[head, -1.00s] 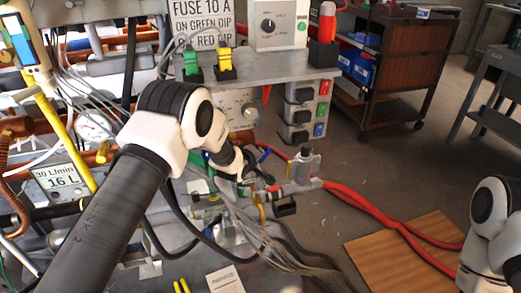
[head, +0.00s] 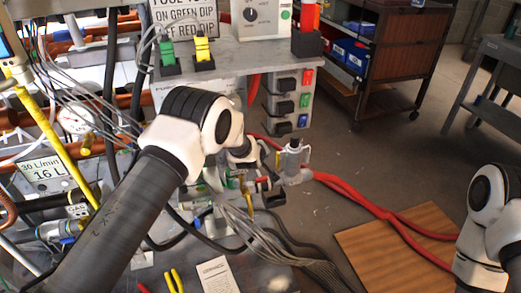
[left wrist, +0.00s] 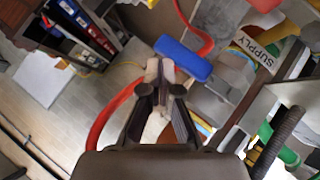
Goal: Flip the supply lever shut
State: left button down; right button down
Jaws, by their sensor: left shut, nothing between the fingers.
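The blue supply lever (left wrist: 183,58) lies just beyond my left fingertips in the left wrist view, slanting down to the right. A yellow-edged SUPPLY tag (left wrist: 258,50) is to its right. My left gripper (left wrist: 160,72) is shut and empty, with its tips at the lever's left end; I cannot tell whether they touch it. In the head view the left arm reaches to the valve and pipe fittings (head: 262,183) below the grey shelf, and its wrist hides much of the gripper and lever. Part of my right arm shows at the right edge; its gripper is out of view.
Grey cables hang below the fittings. A switch box (head: 288,103) and a grey shelf (head: 235,55) are close above. Open floor lies to the right.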

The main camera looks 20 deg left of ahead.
pick_arm(q)
jog(key=shift+w+d+f, duration=0.1)
jog(key=shift+f, duration=0.25)
pick_arm(e)
jog(key=shift+d+f, duration=0.1)
jog(key=shift+f, duration=0.05)
dwell(0.3)
